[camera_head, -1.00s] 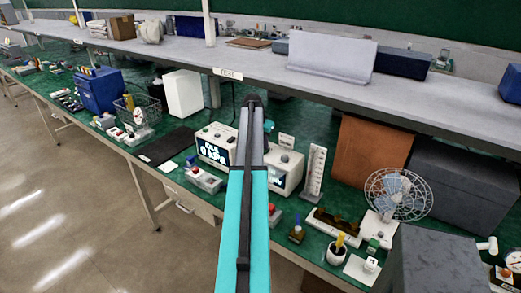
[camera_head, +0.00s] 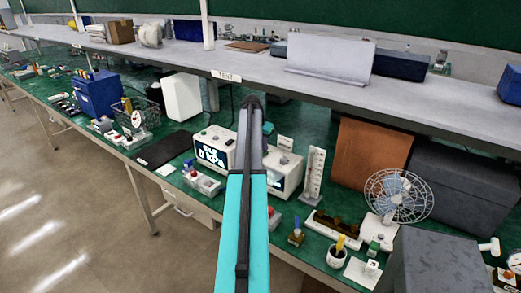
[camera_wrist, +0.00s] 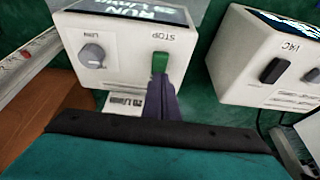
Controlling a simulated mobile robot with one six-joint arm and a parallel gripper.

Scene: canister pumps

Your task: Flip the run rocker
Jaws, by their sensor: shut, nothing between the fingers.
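The run rocker (camera_wrist: 160,62) is a small green switch on the face of a white pump unit (camera_wrist: 120,72), with the word STOP beside it. The unit's tilted display shows RUN. A grey knob (camera_wrist: 93,56) sits left of the rocker. My gripper (camera_wrist: 162,84) is shut and empty, its dark tip at the rocker's near end and overlapping it; I cannot tell whether it presses. In the head view this unit (camera_head: 290,178) is partly hidden behind my arm, and the rocker is hidden.
A second white unit (camera_wrist: 265,62) with a black switch stands close to the right in the wrist view; it also shows in the head view (camera_head: 205,140). A scaled upright gauge (camera_head: 314,175) stands beside the pump unit. A grey shelf (camera_head: 300,80) runs above the bench.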

